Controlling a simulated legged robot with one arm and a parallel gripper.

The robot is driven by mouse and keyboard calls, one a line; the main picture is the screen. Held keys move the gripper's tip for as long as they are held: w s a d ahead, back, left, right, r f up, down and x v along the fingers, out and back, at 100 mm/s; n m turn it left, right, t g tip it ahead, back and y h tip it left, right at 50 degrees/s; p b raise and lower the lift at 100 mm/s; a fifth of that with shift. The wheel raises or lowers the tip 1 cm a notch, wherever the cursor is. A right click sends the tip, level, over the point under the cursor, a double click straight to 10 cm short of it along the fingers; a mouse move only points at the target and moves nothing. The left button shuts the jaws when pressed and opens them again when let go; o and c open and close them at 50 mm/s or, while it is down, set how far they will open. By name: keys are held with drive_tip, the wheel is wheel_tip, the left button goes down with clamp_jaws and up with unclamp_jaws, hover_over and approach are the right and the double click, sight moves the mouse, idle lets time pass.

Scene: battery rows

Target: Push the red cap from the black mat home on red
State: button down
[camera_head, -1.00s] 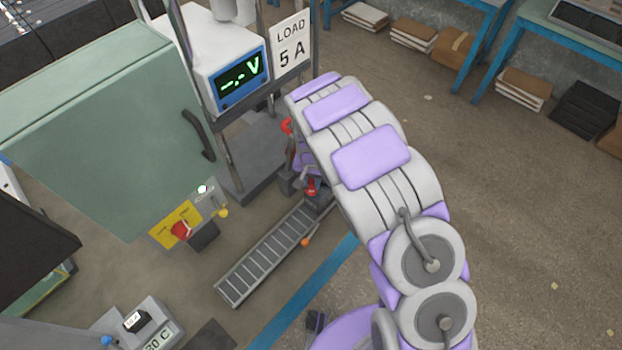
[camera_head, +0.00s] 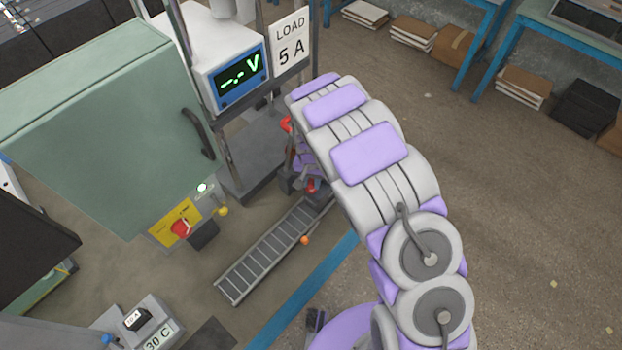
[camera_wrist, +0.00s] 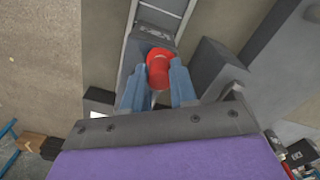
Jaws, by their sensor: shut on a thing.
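A red cap (camera_wrist: 159,68) is between the two blue fingers of my gripper (camera_wrist: 158,77) in the wrist view. My gripper is shut on it. The cap is over a dark grey block (camera_wrist: 133,76) at the end of the ladder-like rack; the view from above does not show whether it is seated. In the head view the red cap (camera_head: 311,186) shows at the rack's upper end, and my arm hides most of the gripper. A dark mat (camera_head: 207,335) lies on the floor at the bottom; I cannot tell if it is the task's black mat.
The ladder-like rack (camera_head: 262,255) runs down to the left. Another red part (camera_head: 286,124) is beside my arm. A green cabinet (camera_head: 110,130) stands left, with a meter (camera_head: 240,78) and LOAD 5 A sign (camera_head: 290,45) behind. Open floor lies right.

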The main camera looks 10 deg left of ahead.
drive_tip(key=shift+f, duration=0.6)
idle(0.9)
drive_tip(key=c, duration=0.8)
unclamp_jaws()
drive_tip(key=shift+o, duration=0.2)
drive_tip(key=o, duration=0.4)
drive_tip(key=shift+r, duration=0.15)
drive_tip(key=shift+r+p, duration=1)
drive_tip(key=shift+r, duration=2.4)
